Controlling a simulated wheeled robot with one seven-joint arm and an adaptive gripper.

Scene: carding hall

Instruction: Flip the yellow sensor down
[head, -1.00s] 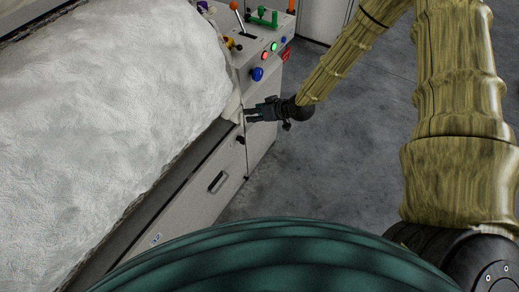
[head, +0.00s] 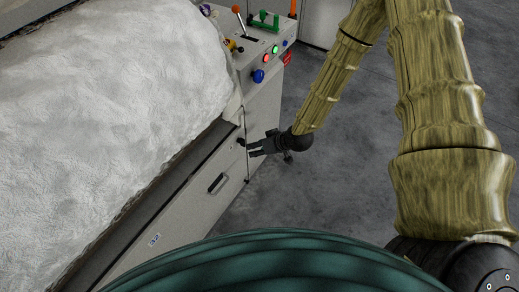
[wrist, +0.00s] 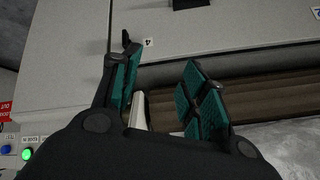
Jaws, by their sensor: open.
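A small yellow part (head: 230,45), likely the yellow sensor, shows on the machine's top at the near left of the control panel in the head view. An orange-tipped lever partly crowds it, and its exact pose is too small to tell. My gripper (head: 249,149) is open and empty, well below and in front of it, beside the machine's side panel. In the wrist view my gripper (wrist: 162,78) has its teal-padded fingers spread apart. The yellow part does not show there.
The panel carries an orange-tipped lever (head: 238,17), a green handle (head: 263,20), a blue knob (head: 258,76) and lit buttons. A black knob (head: 241,141) is near my fingertips. White fibre (head: 110,100) fills the left. Grey floor on the right is open.

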